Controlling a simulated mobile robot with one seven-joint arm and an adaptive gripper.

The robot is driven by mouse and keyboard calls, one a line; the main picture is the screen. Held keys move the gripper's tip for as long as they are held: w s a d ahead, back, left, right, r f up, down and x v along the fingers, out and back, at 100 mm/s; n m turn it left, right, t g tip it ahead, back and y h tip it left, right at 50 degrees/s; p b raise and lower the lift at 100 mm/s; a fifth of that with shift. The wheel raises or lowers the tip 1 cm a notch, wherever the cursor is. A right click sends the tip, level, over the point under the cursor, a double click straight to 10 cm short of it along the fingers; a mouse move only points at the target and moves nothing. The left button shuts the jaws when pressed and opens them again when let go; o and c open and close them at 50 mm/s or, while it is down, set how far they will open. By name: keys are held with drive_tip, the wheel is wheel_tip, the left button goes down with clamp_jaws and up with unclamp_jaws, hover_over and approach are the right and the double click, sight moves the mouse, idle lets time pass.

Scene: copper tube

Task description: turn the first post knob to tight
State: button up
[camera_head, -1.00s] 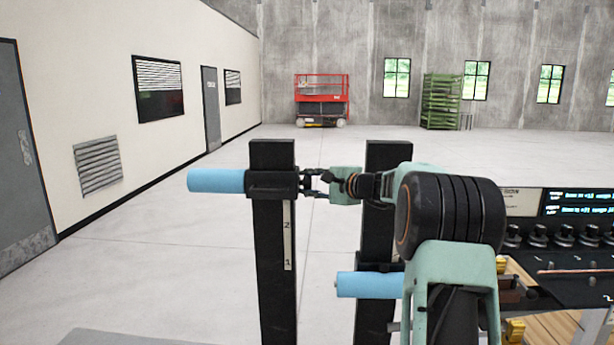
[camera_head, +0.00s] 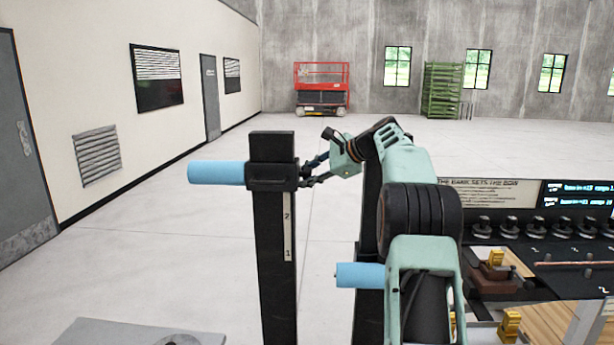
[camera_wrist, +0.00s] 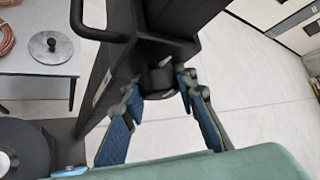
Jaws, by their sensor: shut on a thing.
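The first post (camera_head: 272,270) is a black upright with a white strip marked 1 and 2. A black clamp with a light blue handle (camera_head: 215,172) sits near its top. My gripper (camera_head: 306,173) is at the right side of this clamp, reaching in from the upper right at a tilt. In the wrist view, a dark round post knob (camera_wrist: 160,78) lies between the fingers of my gripper (camera_wrist: 160,88), which are shut on it.
A second black post with a lower light blue handle (camera_head: 360,275) stands just right, partly behind my arm. A bench with black knobs and a lit display (camera_head: 580,193) is at the right. A grey table (camera_wrist: 45,55) holds a round metal disc. Open floor lies beyond.

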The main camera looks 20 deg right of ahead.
drive_tip(key=shift+r+m+g, duration=0.4)
drive_tip(key=shift+g, duration=0.2)
idle(0.9)
drive_tip(key=o, duration=1)
drive_tip(key=shift+o, duration=0.8)
drive_tip(key=shift+a, duration=0.1)
drive_tip(key=shift+f, duration=0.2)
drive_tip(key=shift+f, duration=0.1)
drive_tip(key=shift+n+t, duration=0.5)
drive_tip(key=shift+t, duration=0.2)
